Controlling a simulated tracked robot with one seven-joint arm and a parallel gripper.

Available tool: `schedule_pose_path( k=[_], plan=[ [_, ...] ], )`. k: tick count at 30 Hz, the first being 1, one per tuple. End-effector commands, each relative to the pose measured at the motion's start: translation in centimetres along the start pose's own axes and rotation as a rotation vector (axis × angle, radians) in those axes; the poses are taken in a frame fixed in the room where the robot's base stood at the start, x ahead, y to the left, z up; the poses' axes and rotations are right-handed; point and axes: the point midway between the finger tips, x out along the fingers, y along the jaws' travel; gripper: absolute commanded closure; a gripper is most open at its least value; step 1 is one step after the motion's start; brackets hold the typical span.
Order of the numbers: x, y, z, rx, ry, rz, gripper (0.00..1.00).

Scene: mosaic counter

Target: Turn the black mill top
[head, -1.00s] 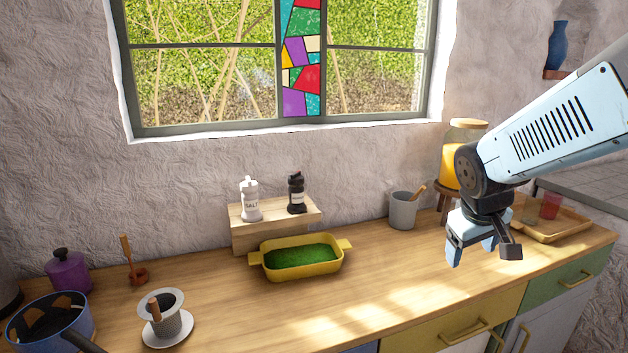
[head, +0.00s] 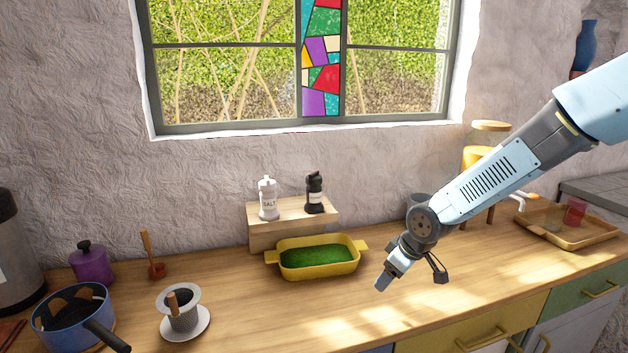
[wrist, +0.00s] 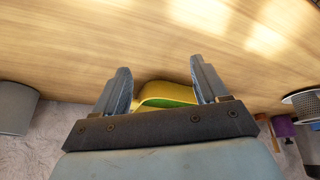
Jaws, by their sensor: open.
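The black mill (head: 314,193) stands upright on the right part of a small wooden riser (head: 292,233) against the wall in the head view. A white shaker marked SALT (head: 268,199) stands to its left. My gripper (head: 408,277) is open and empty, above the counter, to the right of the mill and nearer the front. In the wrist view my gripper's two fingers (wrist: 163,90) are spread apart, with part of the yellow dish (wrist: 165,95) showing beyond them. The mill cannot be made out in the wrist view.
The yellow dish with a green inside (head: 318,257) sits in front of the riser. A grey cup (head: 419,200) is partly hidden behind my arm. A tray (head: 568,226) lies right.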

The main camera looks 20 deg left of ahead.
Motion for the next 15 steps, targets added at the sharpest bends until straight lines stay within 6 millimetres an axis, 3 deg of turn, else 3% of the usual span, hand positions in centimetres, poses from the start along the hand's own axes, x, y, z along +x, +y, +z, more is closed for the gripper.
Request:
schedule_pose_path(
  k=[7, 15],
  plan=[
    [2.2, -1.7, -4.4, -0.068, 0.191, -0.121, 0.27],
    [1.4, -2.7, -9.7, -0.108, 0.446, -0.215, 0.27]
  ],
)
